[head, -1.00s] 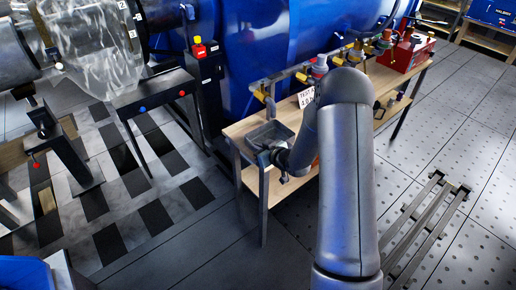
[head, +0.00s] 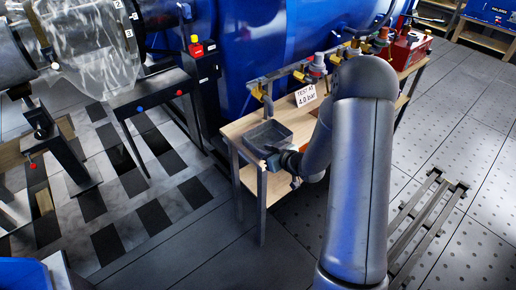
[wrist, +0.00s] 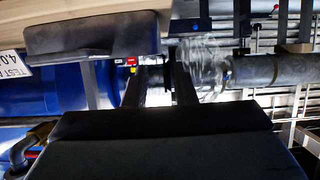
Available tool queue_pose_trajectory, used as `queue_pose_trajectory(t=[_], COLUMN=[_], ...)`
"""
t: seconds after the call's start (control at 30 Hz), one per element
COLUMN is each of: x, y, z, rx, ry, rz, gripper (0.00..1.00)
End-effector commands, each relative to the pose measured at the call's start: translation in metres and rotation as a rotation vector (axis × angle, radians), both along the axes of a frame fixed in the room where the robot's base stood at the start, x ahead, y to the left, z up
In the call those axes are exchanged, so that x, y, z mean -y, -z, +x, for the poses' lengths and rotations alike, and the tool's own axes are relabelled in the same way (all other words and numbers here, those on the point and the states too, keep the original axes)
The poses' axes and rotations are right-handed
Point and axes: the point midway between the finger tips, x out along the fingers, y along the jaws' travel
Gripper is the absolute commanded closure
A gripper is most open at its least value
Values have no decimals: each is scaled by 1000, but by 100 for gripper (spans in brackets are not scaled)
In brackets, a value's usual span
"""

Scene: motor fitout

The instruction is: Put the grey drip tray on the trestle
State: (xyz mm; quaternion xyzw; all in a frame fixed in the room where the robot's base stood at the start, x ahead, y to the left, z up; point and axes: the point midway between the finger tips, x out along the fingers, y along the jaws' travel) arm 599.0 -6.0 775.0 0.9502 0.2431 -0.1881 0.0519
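The grey drip tray (head: 281,134), a shallow rectangular tray, sits on the left end of the wooden workbench. In the wrist view the tray (wrist: 95,38) fills the upper left, beyond and to the side of my fingers. My gripper (head: 266,163) is at the bench's front left corner, close to the tray's near side. In the wrist view my gripper (wrist: 160,85) has its two dark fingers apart with nothing clearly between them. Whether a finger touches the tray cannot be told. A narrow dark trestle-like stand (head: 152,92) with blue and red knobs is left of the bench.
The workbench (head: 243,127) carries a "TEST AT 4.0 bar" sign (head: 306,96), a row of valves and a red box (head: 408,48). A big blue tank (head: 260,35) stands behind. A metal rail frame (head: 428,220) lies on the floor at right. Floor before the bench is clear.

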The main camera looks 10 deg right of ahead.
Motion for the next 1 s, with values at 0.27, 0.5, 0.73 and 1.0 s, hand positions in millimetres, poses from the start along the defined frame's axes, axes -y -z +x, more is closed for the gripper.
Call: queue_pose_trajectory(t=[0.27,0.5,0.73,1.0], x=[22,31,55,31], y=[-19,-31,-71,-116], z=[-39,-48,-94,-244], rx=[0,-50,-349,-849], ry=[2,46,301,485], rz=[-1,-79,-334,-358], gripper=[76,76,76,76])
